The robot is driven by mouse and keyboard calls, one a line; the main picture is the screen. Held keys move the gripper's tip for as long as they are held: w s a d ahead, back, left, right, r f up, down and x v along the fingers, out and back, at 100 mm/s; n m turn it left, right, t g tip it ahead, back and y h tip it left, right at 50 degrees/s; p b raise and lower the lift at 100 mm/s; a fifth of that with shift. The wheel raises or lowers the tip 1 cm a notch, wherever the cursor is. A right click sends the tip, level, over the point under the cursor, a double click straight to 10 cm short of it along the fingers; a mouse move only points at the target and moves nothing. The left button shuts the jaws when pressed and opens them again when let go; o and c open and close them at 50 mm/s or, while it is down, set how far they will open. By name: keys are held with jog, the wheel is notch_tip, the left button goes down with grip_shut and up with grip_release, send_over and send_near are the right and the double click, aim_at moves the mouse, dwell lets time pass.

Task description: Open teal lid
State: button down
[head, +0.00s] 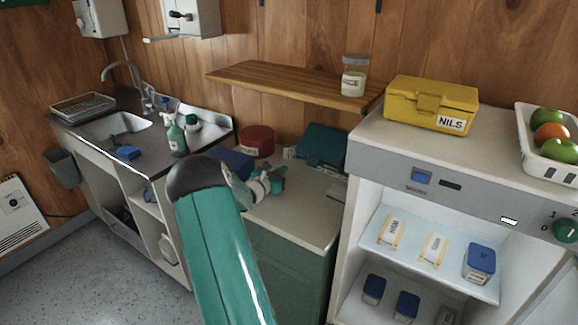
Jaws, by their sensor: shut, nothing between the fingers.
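A teal lid (321,145) shows at the back of the counter, below the wooden shelf. It looks like a flat panel tilted up toward the wall. What lies under it is mostly hidden, so I cannot tell how far it stands open. My gripper (281,178) is over the green cabinet's counter, left of and in front of the teal lid, apart from it in the picture. It is small and partly behind my forearm; it is shut and empty.
A red round tin (257,140) and a dark blue object (236,161) stand left of the lid. The wooden shelf (285,83) with a jar (354,76) overhangs the counter (300,212). A white fridge-like cabinet (369,137) bounds the right; a yellow box (431,103) sits on it.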

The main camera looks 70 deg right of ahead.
aim_at(298, 154)
jog(key=d, duration=0.3)
jog(key=s+d, duration=0.1)
jog(key=d, duration=0.5)
jog(key=shift+s+d+f, duration=0.1)
jog(key=shift+s+f, duration=0.1)
jog(key=shift+f, duration=0.1)
jog(key=shift+r, duration=0.15)
jog(key=shift+a+r+y, duration=0.4)
jog(key=shift+r+y, duration=0.1)
jog(key=shift+r, duration=0.15)
jog(key=shift+a+r+y, duration=0.35)
jog(key=shift+r+y, duration=0.15)
jog(key=shift+r, duration=0.15)
notch_tip(298, 154, up, 10)
jog(key=a+y, duration=0.1)
jog(key=y, duration=0.1)
jog(key=shift+t+y, duration=0.3)
jog(key=shift+t, duration=0.1)
jog(key=shift+s, duration=0.1)
jog(key=shift+a, duration=0.1)
